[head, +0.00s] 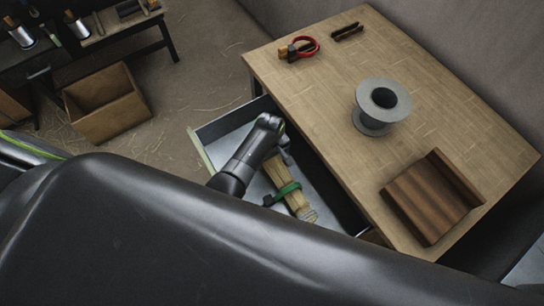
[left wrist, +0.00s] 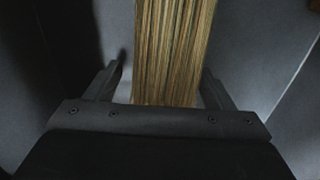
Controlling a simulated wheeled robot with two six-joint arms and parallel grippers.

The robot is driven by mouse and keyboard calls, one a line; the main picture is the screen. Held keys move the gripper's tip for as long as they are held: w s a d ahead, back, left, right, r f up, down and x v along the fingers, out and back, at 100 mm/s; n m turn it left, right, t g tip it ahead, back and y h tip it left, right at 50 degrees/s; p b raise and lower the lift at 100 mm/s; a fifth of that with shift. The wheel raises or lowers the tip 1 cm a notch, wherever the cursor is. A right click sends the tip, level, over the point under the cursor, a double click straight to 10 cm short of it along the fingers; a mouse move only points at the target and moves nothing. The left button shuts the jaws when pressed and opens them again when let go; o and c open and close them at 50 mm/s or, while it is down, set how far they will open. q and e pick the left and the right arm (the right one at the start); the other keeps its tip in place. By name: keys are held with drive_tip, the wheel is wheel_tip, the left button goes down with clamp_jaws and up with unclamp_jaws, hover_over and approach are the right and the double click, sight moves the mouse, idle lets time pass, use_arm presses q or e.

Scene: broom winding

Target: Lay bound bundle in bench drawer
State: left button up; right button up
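The bound bundle (head: 278,174) is a sheaf of straw-coloured bristles with a green band (head: 284,193) around it. In the head view it lies in the open, grey-lined bench drawer (head: 212,132). My left gripper (head: 284,154) is inside the drawer at the upper end of the bundle. In the left wrist view the fingers of my left gripper (left wrist: 163,88) stand open on either side of the bundle (left wrist: 175,50). A gap shows on the left side, and the right finger is close to the bristles. My right gripper is not in view.
The wooden bench top (head: 300,85) holds a grey spool (head: 372,122), a brown wooden block (head: 425,205), red-handled pliers (head: 302,48) and a dark tool (head: 347,32). A cardboard box (head: 106,103) stands on the floor. My own dark body covers the lower foreground.

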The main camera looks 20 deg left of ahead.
use_arm(q)
drive_tip(key=shift+r, duration=0.3)
wheel_tip(320, 180, up, 17)
drive_tip(key=p, duration=0.2)
drive_tip(key=shift+a, duration=0.25)
drive_tip(key=shift+s+f, duration=0.1)
drive_tip(key=shift+f, duration=0.05)
